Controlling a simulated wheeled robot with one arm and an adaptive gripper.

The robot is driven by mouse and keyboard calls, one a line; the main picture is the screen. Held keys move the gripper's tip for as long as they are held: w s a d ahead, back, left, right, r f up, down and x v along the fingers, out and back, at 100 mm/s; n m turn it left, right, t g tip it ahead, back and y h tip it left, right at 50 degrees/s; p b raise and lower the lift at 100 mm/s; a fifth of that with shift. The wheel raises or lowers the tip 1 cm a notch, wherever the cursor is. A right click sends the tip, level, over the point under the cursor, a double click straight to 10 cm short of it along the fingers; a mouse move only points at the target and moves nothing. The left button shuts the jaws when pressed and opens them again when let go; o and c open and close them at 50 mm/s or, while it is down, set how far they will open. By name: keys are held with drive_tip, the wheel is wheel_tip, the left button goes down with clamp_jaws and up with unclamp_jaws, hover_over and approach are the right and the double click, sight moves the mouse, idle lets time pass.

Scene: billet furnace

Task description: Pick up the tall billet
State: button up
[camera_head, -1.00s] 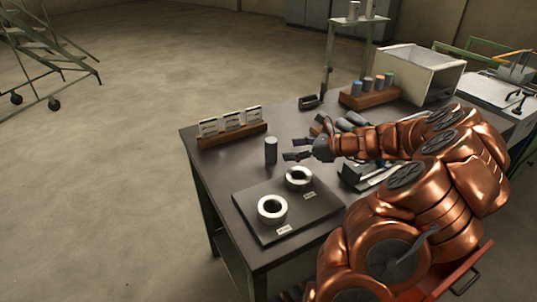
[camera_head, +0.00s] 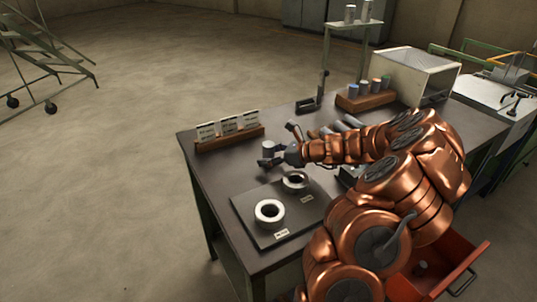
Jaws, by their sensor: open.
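The tall billet (camera_head: 268,146), a grey upright cylinder, stands on the dark table left of centre. Only its upper part shows; my gripper hides the lower part. My gripper (camera_head: 268,158) is open and reaches left at the billet, low over the table. A dark finger crosses in front of the billet. I cannot tell whether the billet is fully between the fingers or touched by them.
A wooden card holder (camera_head: 231,138) stands behind. A wooden rack of colour-topped cylinders (camera_head: 364,100) and a pale open box (camera_head: 412,75) are at back right. A red drawer (camera_head: 455,255) stands open.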

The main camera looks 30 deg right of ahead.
drive_tip(key=shift+c, duration=0.2)
clamp_jaws()
idle(0.3)
